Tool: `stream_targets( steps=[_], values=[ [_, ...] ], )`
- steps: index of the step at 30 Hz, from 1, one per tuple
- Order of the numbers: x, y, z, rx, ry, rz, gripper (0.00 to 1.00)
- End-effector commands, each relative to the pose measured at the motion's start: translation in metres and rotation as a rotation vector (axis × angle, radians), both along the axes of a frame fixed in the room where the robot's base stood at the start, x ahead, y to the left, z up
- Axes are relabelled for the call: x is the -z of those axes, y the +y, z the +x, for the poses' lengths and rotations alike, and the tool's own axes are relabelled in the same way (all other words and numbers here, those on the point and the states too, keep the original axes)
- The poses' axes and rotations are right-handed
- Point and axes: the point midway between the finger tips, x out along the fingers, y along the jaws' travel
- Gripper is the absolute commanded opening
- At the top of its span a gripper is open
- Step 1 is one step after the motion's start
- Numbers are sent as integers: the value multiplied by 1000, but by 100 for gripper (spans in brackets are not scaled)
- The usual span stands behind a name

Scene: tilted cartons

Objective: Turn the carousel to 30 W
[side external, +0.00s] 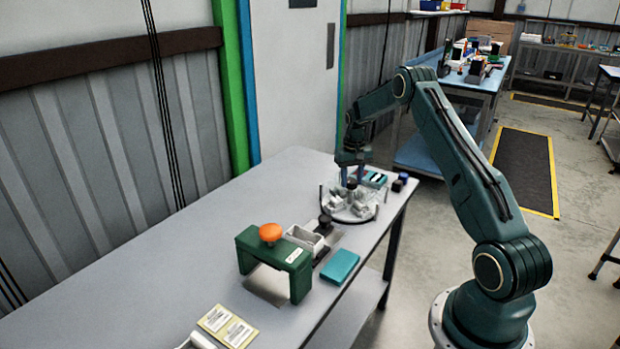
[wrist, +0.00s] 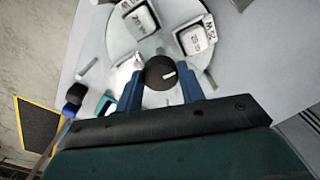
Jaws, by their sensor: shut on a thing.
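The carousel is a round pale disc (side external: 357,217) on the far part of the table, bearing several white-grey holders and upright pegs around its rim. In the wrist view its disc (wrist: 163,98) carries white labelled blocks, one at the upper left (wrist: 140,22) and one at the upper right (wrist: 195,38); their tilted labels are too small to read surely. In the side view my gripper (side external: 351,180) points down over the carousel.
A green frame (side external: 275,262) with an orange knob (side external: 271,232) stands nearer on the table. Beside it are a grey tray (side external: 304,239) and a teal box (side external: 340,266). Yellow-bordered cards (side external: 227,326) lie at the front.

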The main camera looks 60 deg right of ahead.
Motion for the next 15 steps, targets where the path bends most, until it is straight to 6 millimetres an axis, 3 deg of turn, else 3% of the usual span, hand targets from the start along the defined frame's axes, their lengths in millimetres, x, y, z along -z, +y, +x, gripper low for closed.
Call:
stream_targets(
  steps=[15],
  values=[
    [-1,-1,0,-260,-2,-1,0]
  ],
)
